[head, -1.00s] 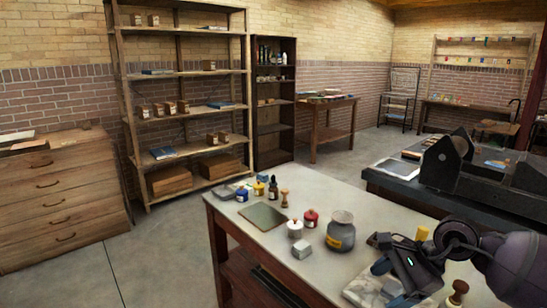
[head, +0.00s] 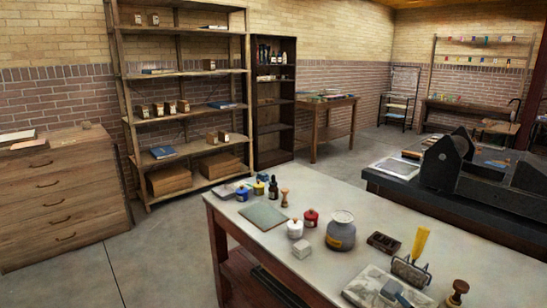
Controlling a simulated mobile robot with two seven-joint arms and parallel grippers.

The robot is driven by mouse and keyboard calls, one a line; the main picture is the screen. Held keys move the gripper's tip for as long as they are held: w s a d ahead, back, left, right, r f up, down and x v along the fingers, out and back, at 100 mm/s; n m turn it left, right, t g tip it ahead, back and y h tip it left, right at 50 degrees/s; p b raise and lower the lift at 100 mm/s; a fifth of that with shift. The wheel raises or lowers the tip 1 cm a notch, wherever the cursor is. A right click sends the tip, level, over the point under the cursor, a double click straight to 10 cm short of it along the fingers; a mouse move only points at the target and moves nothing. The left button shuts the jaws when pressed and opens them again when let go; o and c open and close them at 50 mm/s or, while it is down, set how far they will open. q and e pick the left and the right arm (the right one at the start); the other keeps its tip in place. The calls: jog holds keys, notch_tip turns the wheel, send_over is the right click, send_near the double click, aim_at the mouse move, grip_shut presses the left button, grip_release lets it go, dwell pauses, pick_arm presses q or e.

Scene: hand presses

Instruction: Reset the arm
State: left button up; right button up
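Neither of my grippers nor my arms shows in the head view now. The worktable (head: 450,257) with a pale top stands at the lower right. On it are a grey jar with a yellow label (head: 341,232), a small dark tray (head: 384,242), a metal holder (head: 410,271) with a yellow upright piece (head: 420,243), a wooden-handled stamp (head: 457,292) and a flat grey block with things on it (head: 375,289). A grey-green plate (head: 263,216) lies near the left end.
A black hand press (head: 445,165) stands on a dark bench at right. Small pots, including a red one (head: 311,217) and a white one (head: 295,228), and a pale block (head: 302,249) crowd the table. Open floor (head: 160,265) lies left, before shelves and a drawer chest (head: 65,200).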

jog(key=s+d+f+m+g+h, duration=0.1)
jog(key=s+f+m, duration=0.3)
jog(key=s+f, duration=0.5)
jog(key=s+d+f+m+g+h, duration=0.2)
jog(key=s+f+m+g+h, duration=0.1)
jog(key=s+f, duration=0.6)
jog(key=s+m+g, duration=0.1)
jog(key=s+m, duration=0.1)
jog(key=s, duration=0.2)
jog(key=shift+s+d+f, duration=0.15)
jog(key=shift+f, duration=0.1)
jog(key=shift+c, duration=0.3)
